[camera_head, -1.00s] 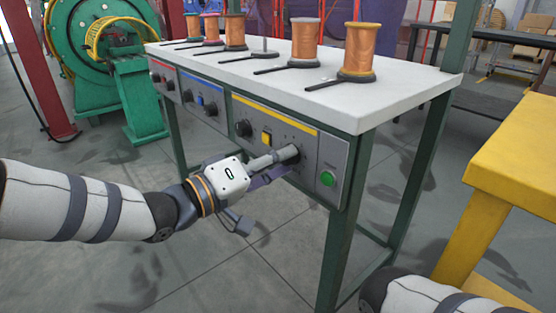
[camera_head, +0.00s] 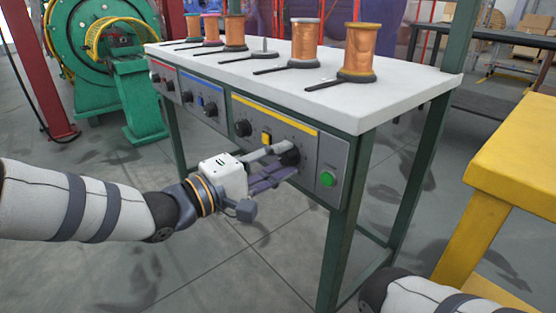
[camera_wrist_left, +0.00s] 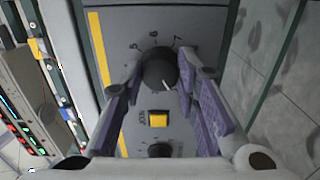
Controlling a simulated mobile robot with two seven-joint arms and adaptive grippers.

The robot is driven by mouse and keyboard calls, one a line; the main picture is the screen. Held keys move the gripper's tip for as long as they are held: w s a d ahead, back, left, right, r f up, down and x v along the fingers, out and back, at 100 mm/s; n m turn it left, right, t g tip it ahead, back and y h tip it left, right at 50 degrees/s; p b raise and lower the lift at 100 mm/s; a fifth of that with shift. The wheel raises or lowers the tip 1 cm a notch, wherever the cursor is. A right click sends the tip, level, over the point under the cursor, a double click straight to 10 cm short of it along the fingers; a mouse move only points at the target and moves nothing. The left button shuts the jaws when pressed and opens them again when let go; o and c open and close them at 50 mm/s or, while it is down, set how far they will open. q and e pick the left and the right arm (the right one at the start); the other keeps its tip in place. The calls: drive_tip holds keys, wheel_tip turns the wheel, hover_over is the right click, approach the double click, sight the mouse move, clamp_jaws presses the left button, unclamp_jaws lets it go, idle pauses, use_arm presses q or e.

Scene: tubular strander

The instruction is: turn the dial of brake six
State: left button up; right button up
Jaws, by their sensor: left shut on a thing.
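The black dial (camera_head: 290,155) sits at the right of the yellow-striped panel on the bench front, between a yellow button and a green button. In the left wrist view the dial (camera_wrist_left: 159,66) shows a white pointer line slanting to the lower right, with scale marks around it. My left gripper (camera_head: 286,161) is shut on this dial, one finger on each side; in the left wrist view its fingers (camera_wrist_left: 163,74) flank the dial. The panel's other dial (camera_head: 243,128) is untouched. Part of my right arm shows at the bottom right; its gripper is out of view.
The yellow button (camera_head: 266,138) lies close to the left of the held dial, and the green button (camera_head: 327,178) to its right. Copper wire spools (camera_head: 357,50) stand on the white benchtop (camera_head: 230,60). A yellow table (camera_head: 515,150) stands at the right.

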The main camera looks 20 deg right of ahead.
idle(0.4)
use_arm(q)
drive_tip(key=o, duration=1.2)
drive_tip(key=shift+c, duration=0.2)
drive_tip(key=v, duration=1.2)
drive_tip(key=shift+r, duration=0.1)
